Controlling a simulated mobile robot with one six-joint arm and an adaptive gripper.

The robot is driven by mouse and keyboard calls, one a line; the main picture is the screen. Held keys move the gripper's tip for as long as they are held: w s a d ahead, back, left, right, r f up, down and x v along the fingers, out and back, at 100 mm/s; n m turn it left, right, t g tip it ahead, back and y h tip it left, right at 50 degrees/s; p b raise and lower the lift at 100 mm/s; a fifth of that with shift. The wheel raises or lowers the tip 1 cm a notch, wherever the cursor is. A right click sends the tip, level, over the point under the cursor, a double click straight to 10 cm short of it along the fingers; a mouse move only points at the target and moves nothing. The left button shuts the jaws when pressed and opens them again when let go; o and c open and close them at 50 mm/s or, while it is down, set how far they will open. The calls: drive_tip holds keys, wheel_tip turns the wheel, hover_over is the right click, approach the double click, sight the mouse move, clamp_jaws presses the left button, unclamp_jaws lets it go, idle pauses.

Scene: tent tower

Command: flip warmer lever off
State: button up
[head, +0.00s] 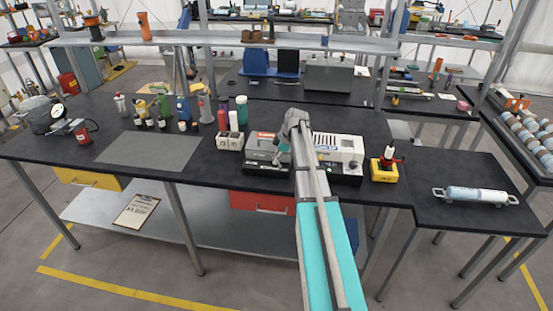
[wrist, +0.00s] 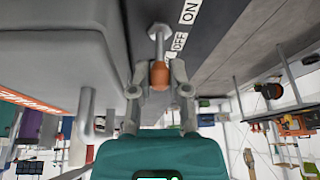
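The warmer appears to be the grey box with an orange label (head: 262,146) on the dark bench in the head view. Its grey body (wrist: 65,50) fills the upper left of the wrist view. The lever, a thin metal rod with a brown-orange knob (wrist: 160,76), shows in the wrist view beside the OFF label (wrist: 180,42). The ON label (wrist: 190,12) is farther up. My gripper (wrist: 160,72) has its fingertips on either side of the knob, with little or no gap. In the head view, my gripper (head: 281,150) is small beside the warmer, and the lever cannot be made out.
A white device (head: 340,148) stands close on the right of my arm. A white block holder (head: 230,141) is left of the warmer. A yellow box with a red-topped part (head: 384,168) sits farther right. A grey mat (head: 148,150) lies bare on the left.

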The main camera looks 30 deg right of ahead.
clamp_jaws()
drive_tip(key=shift+w+a+g+h, duration=0.15)
drive_tip(key=shift+g+h, duration=0.25)
drive_tip(key=shift+h, duration=0.1)
drive_tip(key=shift+w+a+f+h+p, duration=0.1)
drive_tip(key=shift+f+h+p, duration=0.05)
drive_tip(key=shift+h+p, duration=0.25)
drive_tip(key=shift+g, duration=0.3)
drive_tip(key=o, duration=0.5)
unclamp_jaws()
drive_tip(key=shift+y, duration=0.3)
